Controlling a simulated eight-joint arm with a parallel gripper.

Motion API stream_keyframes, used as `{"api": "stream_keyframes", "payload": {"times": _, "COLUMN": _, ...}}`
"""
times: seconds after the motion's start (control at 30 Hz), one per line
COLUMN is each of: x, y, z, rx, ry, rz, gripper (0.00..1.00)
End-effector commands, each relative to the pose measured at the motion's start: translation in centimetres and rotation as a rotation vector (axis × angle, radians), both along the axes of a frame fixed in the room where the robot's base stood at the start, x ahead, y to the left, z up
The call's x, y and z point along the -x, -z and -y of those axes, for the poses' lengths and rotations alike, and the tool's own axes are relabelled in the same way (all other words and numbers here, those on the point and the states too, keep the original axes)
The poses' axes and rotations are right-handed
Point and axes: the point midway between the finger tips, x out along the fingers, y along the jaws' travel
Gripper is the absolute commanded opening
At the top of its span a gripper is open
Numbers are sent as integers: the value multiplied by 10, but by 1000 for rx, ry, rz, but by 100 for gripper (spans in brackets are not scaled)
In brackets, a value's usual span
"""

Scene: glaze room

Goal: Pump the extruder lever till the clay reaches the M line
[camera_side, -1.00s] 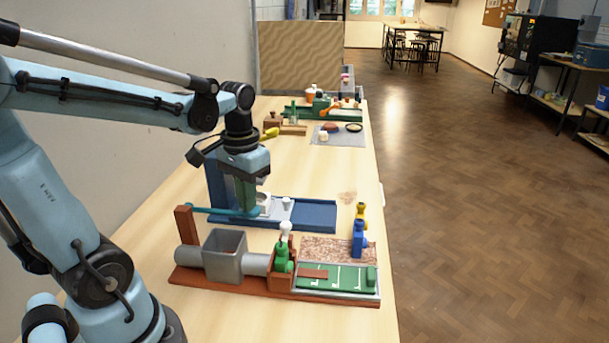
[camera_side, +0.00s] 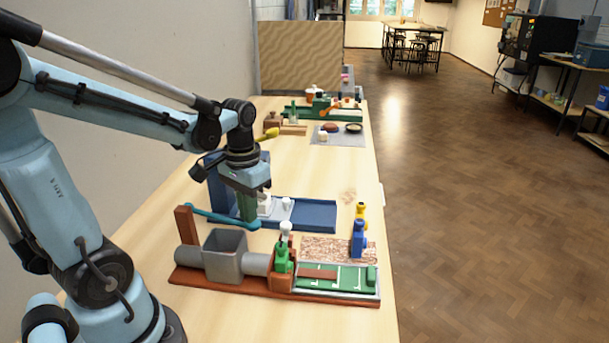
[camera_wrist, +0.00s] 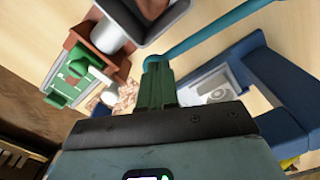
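The clay extruder has a grey hopper (camera_side: 224,253) and barrel on a brown base (camera_side: 235,286). Its teal lever (camera_side: 215,216) runs from a brown post (camera_side: 185,224) and slopes down to the right. My gripper (camera_side: 248,220) has its green fingers together, tips down against the lever's free end; this contact also shows in the wrist view (camera_wrist: 156,65). A brown clay strip (camera_side: 319,273) lies on the green board (camera_side: 350,284) right of the barrel. Its end is close to the middle white line; the letters are too small to read.
A blue stand with a white part (camera_side: 314,214) is right behind my gripper. A green piece with a white knob (camera_side: 284,250) stands at the barrel's outlet. Blue (camera_side: 358,240) and yellow (camera_side: 360,213) pieces stand behind the board. The table front is clear.

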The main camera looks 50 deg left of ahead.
Motion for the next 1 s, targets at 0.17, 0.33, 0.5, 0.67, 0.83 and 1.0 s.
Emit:
{"api": "stream_keyframes", "payload": {"times": 0.17, "x": -1, "y": 6, "z": 0, "rx": 0, "ry": 0, "rz": 2, "gripper": 0}}
{"api": "stream_keyframes", "payload": {"times": 0.33, "x": -1, "y": 7, "z": 0, "rx": 0, "ry": 0, "rz": 2, "gripper": 0}}
{"api": "stream_keyframes", "payload": {"times": 0.5, "x": -1, "y": 6, "z": 0, "rx": 0, "ry": 1, "rz": 2, "gripper": 0}}
{"api": "stream_keyframes", "payload": {"times": 0.67, "x": -1, "y": -3, "z": 0, "rx": 0, "ry": 1, "rz": 2, "gripper": 0}}
{"api": "stream_keyframes", "payload": {"times": 0.83, "x": 0, "y": -17, "z": 0, "rx": 1, "ry": 0, "rz": 1, "gripper": 0}}
{"api": "stream_keyframes", "payload": {"times": 1.0, "x": 0, "y": -31, "z": 0, "rx": 1, "ry": 0, "rz": 1, "gripper": 0}}
